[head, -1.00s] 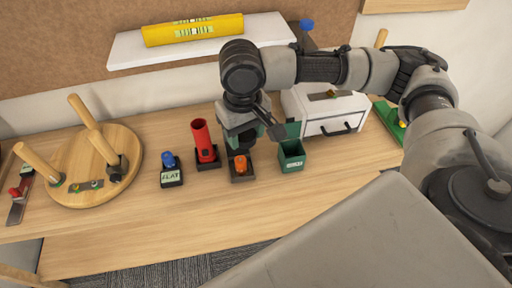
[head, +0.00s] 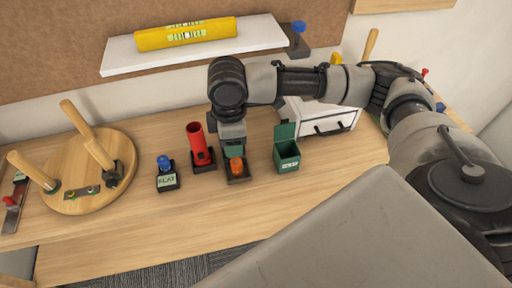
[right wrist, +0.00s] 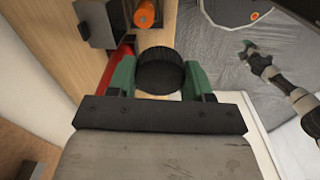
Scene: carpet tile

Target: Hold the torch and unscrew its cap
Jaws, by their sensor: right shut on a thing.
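The red torch (head: 202,149) stands upright in a dark holder on the table, its hollow-looking top facing up. My right gripper (head: 234,150) is just right of it and, in this view, overlaps the space above the orange piece. In the right wrist view, the green fingers (right wrist: 160,82) are shut on a dark round ribbed cap (right wrist: 160,70). Red torch body (right wrist: 117,60) shows beside the left finger, partly hidden.
An orange piece (head: 236,166) sits in a dark holder. A green open bin (head: 287,156) and white drawer box (head: 330,122) are to the right. A blue-topped block (head: 166,178) and upturned stool (head: 85,190) are left. A white shelf (head: 125,62) hangs above. The front table strip is clear.

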